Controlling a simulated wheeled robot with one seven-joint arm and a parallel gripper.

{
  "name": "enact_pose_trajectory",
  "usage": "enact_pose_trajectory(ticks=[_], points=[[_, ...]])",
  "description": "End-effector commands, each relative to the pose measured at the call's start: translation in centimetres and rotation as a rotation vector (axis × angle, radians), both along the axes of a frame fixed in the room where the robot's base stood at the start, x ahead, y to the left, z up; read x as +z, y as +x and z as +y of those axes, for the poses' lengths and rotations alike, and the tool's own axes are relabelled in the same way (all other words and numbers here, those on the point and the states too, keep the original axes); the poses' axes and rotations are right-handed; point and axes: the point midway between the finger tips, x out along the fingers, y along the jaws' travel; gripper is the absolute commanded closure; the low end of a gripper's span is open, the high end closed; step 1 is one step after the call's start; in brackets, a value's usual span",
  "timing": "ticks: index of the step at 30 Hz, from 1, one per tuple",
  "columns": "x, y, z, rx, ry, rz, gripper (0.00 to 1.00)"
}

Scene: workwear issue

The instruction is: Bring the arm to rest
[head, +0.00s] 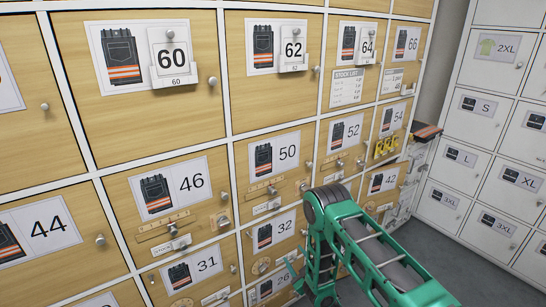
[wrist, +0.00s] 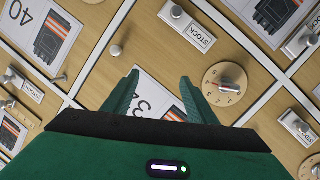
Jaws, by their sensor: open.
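My green arm (head: 365,250) reaches in from the lower right of the head view. It bends at a dark, rounded joint and goes down in front of the lower lockers. My gripper (wrist: 157,92) shows in the wrist view with its two green fingers spread apart and nothing held between them. A white label card (wrist: 150,97) on a wooden door lies behind the fingers, its number partly covered. How far the fingertips are from the door is hard to tell.
A wooden dial (wrist: 225,84) is right of the fingers, and a stock label holder (wrist: 187,28) is above. Numbered wooden lockers (head: 120,210) with protruding knobs fill the wall. White lockers (head: 490,130) stand at right. Grey floor (head: 440,250) is open between them.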

Motion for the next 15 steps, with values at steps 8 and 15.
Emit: enact_pose_trajectory(ticks=[8, 15], points=[[8.2, 6.0, -8.3, -0.229, -0.034, 0.136, 0.48], [14.9, 7.1, -16.1, -0.421, -0.036, 0.269, 0.48]])
